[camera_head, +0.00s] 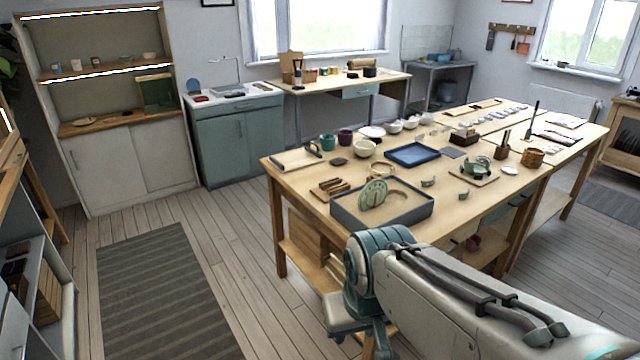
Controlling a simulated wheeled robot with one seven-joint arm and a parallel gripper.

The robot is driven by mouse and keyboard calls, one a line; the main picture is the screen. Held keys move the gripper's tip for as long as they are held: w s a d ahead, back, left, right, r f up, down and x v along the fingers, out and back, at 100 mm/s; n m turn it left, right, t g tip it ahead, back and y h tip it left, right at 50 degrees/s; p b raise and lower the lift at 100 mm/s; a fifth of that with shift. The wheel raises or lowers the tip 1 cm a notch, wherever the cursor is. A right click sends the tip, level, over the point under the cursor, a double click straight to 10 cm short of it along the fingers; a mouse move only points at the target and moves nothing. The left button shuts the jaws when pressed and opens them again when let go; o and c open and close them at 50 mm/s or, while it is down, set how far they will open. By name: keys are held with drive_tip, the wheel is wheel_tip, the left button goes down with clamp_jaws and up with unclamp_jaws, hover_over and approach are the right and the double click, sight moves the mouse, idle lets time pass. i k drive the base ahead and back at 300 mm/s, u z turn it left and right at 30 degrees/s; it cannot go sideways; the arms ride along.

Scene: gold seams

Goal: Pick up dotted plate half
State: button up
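A pale green half-round plate piece (373,194), with small marks along its curved edge, stands upright in a grey-walled tray (385,221) near the table's front corner. It looks like the dotted plate half, though it is small in this view. The tray has a tan floor with a rounded hollow to the right of the piece. My arm reaches in from the lower right and bends down in front of the table.
Small green shards lie right of the grey tray. A striped rug (160,290) and open floor lie to the left.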

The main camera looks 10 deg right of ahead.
sight(379, 185)
drive_tip(key=k, duration=0.65)
drive_tip(key=u, duration=0.25)
drive_tip(key=i, duration=1.05)
drive_tip(key=z, duration=0.65)
drive_tip(key=i, duration=0.85)
drive_tip(key=z, duration=1.1)
drive_tip(key=i, duration=0.25)
drive_tip(key=z, duration=0.2)
